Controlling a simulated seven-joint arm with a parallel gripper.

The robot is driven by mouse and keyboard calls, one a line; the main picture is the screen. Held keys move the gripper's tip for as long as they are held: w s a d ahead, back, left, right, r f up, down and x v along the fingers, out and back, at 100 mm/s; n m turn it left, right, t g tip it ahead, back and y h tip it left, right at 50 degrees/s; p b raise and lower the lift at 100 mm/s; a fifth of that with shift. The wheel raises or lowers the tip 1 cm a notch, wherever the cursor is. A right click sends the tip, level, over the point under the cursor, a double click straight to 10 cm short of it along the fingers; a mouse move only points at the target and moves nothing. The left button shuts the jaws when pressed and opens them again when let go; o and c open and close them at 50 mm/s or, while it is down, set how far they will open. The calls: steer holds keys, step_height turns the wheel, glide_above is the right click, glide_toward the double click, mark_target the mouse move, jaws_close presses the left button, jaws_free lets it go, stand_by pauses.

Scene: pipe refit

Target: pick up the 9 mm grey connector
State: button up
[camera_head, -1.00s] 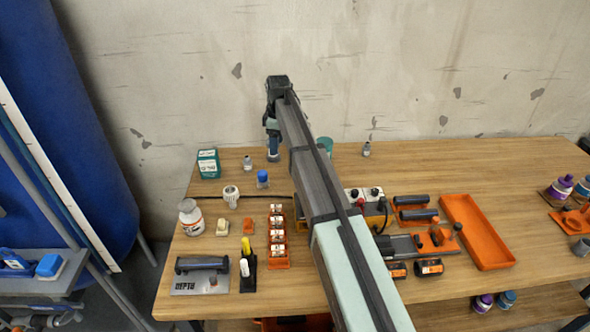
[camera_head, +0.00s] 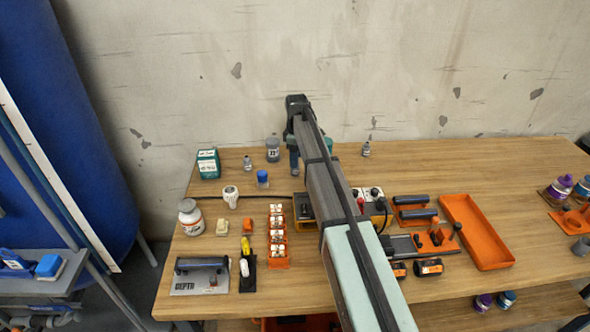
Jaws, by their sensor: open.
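My gripper (camera_head: 294,168) hangs below the dark wrist at the far end of my arm, over the back of the wooden workbench (camera_head: 520,165). It is open, small in the view, and nothing shows between its fingers. I cannot tell for sure which thing is the 9 mm grey connector. A small grey cylindrical piece (camera_head: 581,246) stands at the right edge of the bench, well away from my gripper. An orange rack (camera_head: 278,262) with several small white-labelled pieces stands at the front left of my arm. My arm hides part of the middle of the bench.
A grey jar (camera_head: 272,148) and a blue-capped bottle (camera_head: 262,178) stand left of my gripper. A yellow and black device (camera_head: 375,205) stands partly behind my arm. An empty orange tray (camera_head: 478,232) lies to the right. The back right of the bench is clear.

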steer(key=shift+a+f, duration=0.1)
steer(key=shift+f, duration=2.55)
steer(key=shift+c, duration=0.4)
steer(key=c, duration=0.9)
steer(key=shift+r, duration=0.1)
steer(key=shift+c, duration=0.2)
